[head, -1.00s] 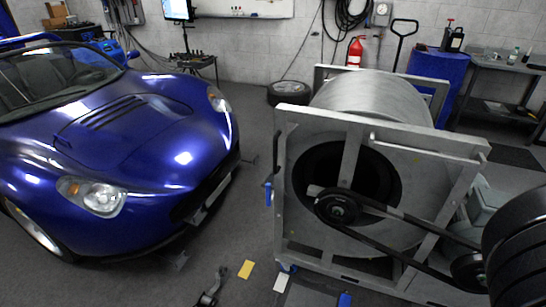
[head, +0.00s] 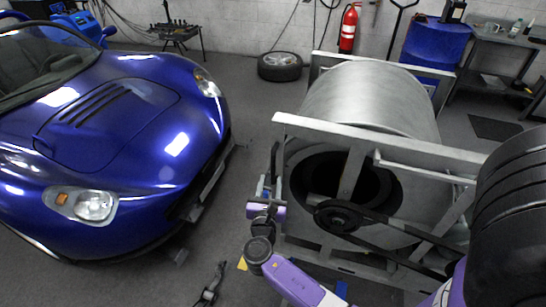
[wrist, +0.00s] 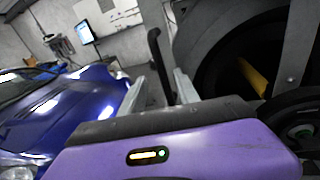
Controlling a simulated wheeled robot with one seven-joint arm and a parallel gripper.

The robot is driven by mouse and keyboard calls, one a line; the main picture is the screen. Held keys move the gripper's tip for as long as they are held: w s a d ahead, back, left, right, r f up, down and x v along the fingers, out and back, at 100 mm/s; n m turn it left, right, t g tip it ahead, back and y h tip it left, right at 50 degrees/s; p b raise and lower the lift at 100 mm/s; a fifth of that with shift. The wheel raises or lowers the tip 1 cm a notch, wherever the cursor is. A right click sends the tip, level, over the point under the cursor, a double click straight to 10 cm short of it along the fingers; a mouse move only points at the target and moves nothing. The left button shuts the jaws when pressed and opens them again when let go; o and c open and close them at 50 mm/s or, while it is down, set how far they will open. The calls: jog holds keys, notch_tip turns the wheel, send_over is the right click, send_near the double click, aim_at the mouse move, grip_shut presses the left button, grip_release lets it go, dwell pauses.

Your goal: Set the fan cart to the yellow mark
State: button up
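The fan cart (head: 375,95) is a large grey drum in a metal frame, with a dark opening and a belt drive facing me. A black upright handle stands at its left side and shows in the wrist view (wrist: 160,65). My gripper (head: 268,180) is at that left side of the frame. In the wrist view its two grey fingers (wrist: 160,92) stand apart, one on each side of the handle. I cannot tell whether they touch it. The yellow mark (head: 242,264) is on the floor at the cart's front left, partly hidden by my arm.
A blue car (head: 120,140) stands close on the left, with a floor strip between it and the cart. A black jack-like tool (head: 211,285) lies at the front. A tyre (head: 280,67) and a fire extinguisher (head: 348,28) are at the back wall.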

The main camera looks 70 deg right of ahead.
aim_at(273, 163)
jog(key=shift+h, duration=0.3)
jog(key=shift+r+p+x, duration=0.1)
jog(key=shift+r+x, duration=0.1)
jog(key=shift+x, duration=1.25)
jog(key=shift+r+p+x, duration=0.15)
jog(key=shift+r+x, duration=0.1)
jog(key=shift+x, duration=1.2)
jog(key=shift+r+p+x, duration=0.1)
jog(key=shift+r+x, duration=0.1)
jog(key=shift+x, duration=1.25)
grip_shut()
